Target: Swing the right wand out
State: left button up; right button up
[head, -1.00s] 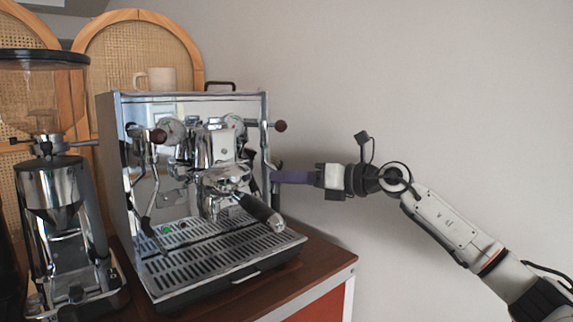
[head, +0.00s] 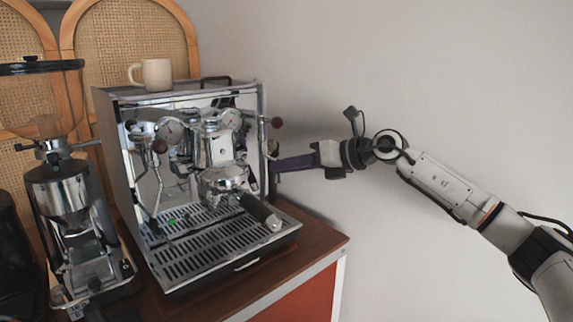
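The chrome espresso machine (head: 190,180) stands on the cart. Its right wand (head: 272,150) is a thin piece at the machine's right front edge, below a dark round knob (head: 276,122). Most of this wand is hard to make out. My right gripper (head: 278,165) comes in from the right, its purple fingers pointing left with the tips at the wand beside the machine's right edge. I cannot tell whether the fingers touch or grip the wand. My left gripper is not in view.
A portafilter with a black handle (head: 260,212) juts out at the front. The left wand (head: 156,185) hangs at the left. A grinder (head: 62,190) stands left of the machine and a mug (head: 157,74) on top. A plain wall (head: 420,70) lies behind my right arm.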

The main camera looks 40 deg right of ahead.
jog(key=o, duration=0.4)
jog(key=shift+r, duration=0.1)
jog(key=shift+c, duration=0.2)
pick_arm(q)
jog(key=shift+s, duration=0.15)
pick_arm(e)
jog(key=shift+o, duration=0.4)
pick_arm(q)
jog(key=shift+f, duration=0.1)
pick_arm(e)
jog(key=shift+s, duration=0.1)
